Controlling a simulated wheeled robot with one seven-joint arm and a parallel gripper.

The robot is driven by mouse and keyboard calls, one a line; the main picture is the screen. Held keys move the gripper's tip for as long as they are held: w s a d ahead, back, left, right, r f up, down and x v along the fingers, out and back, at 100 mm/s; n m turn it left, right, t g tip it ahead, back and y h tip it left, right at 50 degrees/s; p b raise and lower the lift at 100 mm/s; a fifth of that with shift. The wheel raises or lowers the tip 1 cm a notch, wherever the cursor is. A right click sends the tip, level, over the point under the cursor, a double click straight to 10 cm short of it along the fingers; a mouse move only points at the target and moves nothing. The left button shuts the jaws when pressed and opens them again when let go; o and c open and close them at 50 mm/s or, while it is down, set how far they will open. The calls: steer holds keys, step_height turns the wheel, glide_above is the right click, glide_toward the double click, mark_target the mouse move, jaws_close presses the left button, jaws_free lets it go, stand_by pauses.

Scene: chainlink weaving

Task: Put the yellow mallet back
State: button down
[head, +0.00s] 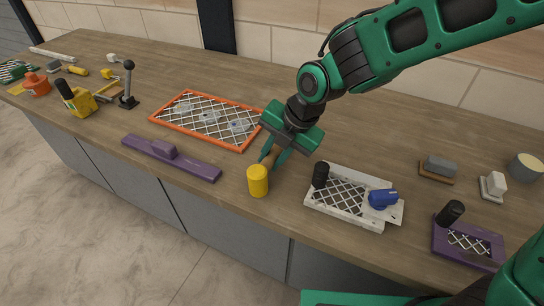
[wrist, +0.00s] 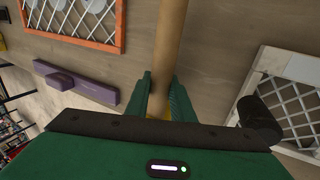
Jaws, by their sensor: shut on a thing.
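The yellow mallet's head (head: 258,181) is an upright-looking yellow cylinder near the front edge of the workbench in the head view. My gripper (head: 270,156) is shut on its wooden handle, just behind the head. In the wrist view the handle (wrist: 168,40) runs from between my fingers (wrist: 160,98) to the top edge. Only a sliver of yellow shows low between the fingers there; the rest of the head is hidden. I cannot tell whether the mallet touches the bench.
An orange-framed mesh panel (head: 157,119) lies left of my gripper, with a purple bar (head: 190,166) in front. A white mesh tray (head: 345,217) with a black knob lies close right. A purple frame (head: 462,254) is farther right. Tools, including a black lever (head: 128,85), crowd the far left.

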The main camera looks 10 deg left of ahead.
steer(key=c, duration=1.5)
jaws_free()
steer(key=shift+s+f, duration=0.1)
steer(key=shift+c, duration=0.2)
steer(key=shift+f, duration=0.2)
steer(key=v, duration=1.1)
steer(key=shift+a, duration=0.1)
